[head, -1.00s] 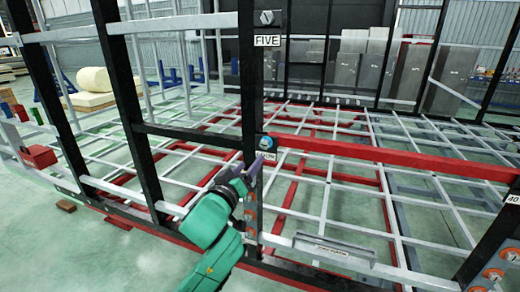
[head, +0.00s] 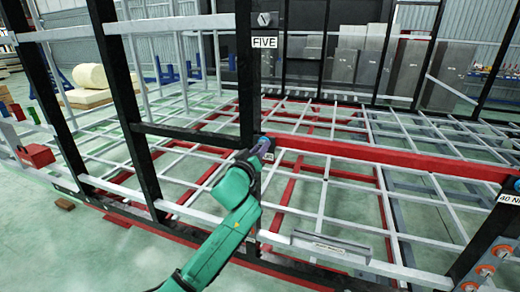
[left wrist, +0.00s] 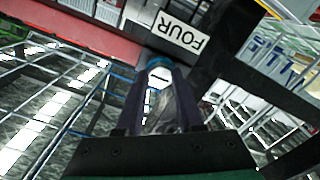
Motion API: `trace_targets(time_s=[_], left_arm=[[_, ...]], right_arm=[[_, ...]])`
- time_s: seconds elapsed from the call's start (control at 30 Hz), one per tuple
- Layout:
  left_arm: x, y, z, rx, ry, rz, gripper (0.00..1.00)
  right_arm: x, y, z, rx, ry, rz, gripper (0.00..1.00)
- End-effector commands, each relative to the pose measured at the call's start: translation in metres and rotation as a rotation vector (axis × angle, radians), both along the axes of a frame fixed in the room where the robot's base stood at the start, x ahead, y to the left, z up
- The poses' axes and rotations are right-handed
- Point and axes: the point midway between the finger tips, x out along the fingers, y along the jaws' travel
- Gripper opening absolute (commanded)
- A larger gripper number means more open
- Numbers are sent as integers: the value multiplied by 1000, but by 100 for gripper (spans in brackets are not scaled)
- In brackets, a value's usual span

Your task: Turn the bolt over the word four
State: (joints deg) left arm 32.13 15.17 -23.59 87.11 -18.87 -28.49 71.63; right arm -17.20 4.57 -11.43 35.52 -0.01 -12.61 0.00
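The bolt (left wrist: 157,62) shows as a blue ring at the tips of my left gripper's fingers in the left wrist view. The FOUR label (left wrist: 180,33) appears upside down beside it. In the head view the bolt (head: 268,137) sits on the black post at the left end of the red beam, partly covered by the fingers. My left gripper (head: 260,147) is right at it. In the left wrist view the two dark fingers (left wrist: 162,75) stand apart with a gap between them. Whether they touch the bolt cannot be told. My right gripper is out of view.
Another bolt (head: 264,19) sits above the FIVE label (head: 266,42) higher on the same post (head: 245,80). The red beam (head: 380,158) runs right to another post (head: 490,240). Grey bars of the chassis lie below and behind.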

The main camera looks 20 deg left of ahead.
Motion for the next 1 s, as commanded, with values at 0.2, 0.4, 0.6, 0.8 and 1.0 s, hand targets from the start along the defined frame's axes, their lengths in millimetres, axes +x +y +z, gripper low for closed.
trace_targets(time_s=[0.2,0.4,0.6,0.8,1.0], left_arm=[[0,0,0,8,-1,0,0],[0,0,0,59,-2,0,0],[0,0,0,177,-10,0,0],[0,1,0,348,-20,0,0],[0,0,0,540,-33,0,0]], right_arm=[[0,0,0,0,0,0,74],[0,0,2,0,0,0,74],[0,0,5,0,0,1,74],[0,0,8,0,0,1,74],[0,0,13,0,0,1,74]])
